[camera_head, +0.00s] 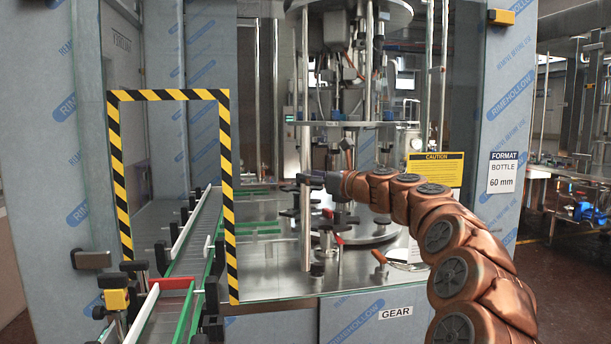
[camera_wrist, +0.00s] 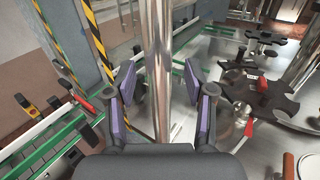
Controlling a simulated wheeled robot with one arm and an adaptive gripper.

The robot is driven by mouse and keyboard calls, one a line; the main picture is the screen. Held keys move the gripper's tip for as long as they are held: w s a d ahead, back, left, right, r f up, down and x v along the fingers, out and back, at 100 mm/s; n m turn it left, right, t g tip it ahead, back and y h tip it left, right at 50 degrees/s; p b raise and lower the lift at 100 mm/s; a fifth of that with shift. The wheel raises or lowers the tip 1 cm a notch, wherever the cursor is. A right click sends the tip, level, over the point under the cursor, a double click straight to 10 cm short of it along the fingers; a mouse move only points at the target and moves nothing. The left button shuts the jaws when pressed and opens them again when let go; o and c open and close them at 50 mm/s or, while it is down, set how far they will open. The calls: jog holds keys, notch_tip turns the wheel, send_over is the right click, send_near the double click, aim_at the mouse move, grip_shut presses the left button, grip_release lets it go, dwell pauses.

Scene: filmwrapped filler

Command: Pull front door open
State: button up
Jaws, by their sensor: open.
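The front door is a clear glass panel on the filling machine. Its edges are hard to make out, and it looks shut. A vertical steel bar, apparently its handle (camera_head: 305,230), stands in front of the machine's inside; it also fills the middle of the wrist view (camera_wrist: 157,60). My gripper (camera_head: 312,181) is at about mid-height of the bar. In the wrist view my gripper (camera_wrist: 160,80) is open, with one purple pad on each side of the bar. Gaps show between the pads and the bar.
A yellow-black striped frame (camera_head: 226,150) borders the conveyor opening at left, where the conveyor (camera_head: 195,235) runs out toward me. A yellow caution sign (camera_head: 435,168) is at right. The grey column (camera_head: 505,120) stands right of my arm, with red floor (camera_head: 560,265) beyond.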

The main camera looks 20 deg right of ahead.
jog(key=shift+x, duration=1.15)
grip_shut()
